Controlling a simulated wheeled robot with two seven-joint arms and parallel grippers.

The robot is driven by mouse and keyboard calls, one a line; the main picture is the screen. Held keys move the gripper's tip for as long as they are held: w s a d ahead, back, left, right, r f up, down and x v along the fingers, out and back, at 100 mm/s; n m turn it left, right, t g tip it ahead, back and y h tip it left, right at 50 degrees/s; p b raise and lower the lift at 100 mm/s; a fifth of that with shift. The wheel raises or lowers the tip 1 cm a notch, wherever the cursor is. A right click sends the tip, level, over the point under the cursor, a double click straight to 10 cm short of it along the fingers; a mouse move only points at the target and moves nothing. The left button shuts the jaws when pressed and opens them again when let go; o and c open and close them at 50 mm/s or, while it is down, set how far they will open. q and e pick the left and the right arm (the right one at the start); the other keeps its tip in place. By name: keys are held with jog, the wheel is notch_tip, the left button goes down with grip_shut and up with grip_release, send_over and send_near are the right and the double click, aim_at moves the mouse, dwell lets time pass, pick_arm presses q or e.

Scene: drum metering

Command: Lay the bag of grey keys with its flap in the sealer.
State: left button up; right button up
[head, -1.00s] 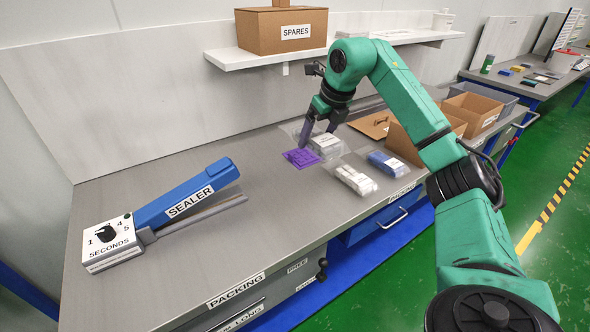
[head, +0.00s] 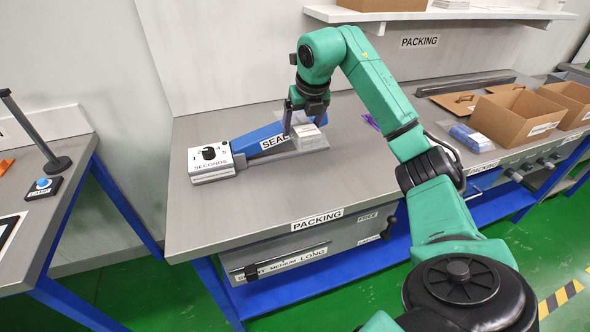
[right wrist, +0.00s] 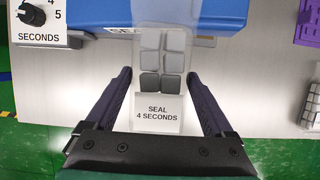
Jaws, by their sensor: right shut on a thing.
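The bag of grey keys (head: 310,138) is clear, with light and dark grey keys. In the right wrist view the bag (right wrist: 161,62) shows a "SEAL 4 SECONDS" label (right wrist: 158,113). My right gripper (head: 307,108) is shut on the bag, one finger on each side of it. The sealer has a blue arm (head: 262,136) and a white dial box (head: 211,160). In the right wrist view the clear flap (right wrist: 190,16) overlaps the blue arm (right wrist: 105,14); I cannot tell whether it lies between the jaws. My left gripper is out of view.
A purple piece (head: 371,121) lies on the bench (head: 335,185) to the right. A blue bag (head: 470,137) and open cardboard boxes (head: 513,118) stand farther right. The bench front is clear. A lamp stand (head: 38,135) is on another table at left.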

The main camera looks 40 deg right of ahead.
aim_at(309, 135)
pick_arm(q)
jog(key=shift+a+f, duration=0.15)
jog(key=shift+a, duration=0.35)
pick_arm(e)
notch_tip(309, 135, down, 12)
jog(key=shift+a+f, duration=0.1)
jog(key=shift+a, duration=0.05)
jog(key=o, duration=1.3)
jog(key=shift+f, duration=0.15)
jog(key=shift+r, duration=0.3)
jog(key=v, duration=1.2)
jog(key=shift+a+f+b, duration=0.1)
jog(key=shift+b, duration=0.25)
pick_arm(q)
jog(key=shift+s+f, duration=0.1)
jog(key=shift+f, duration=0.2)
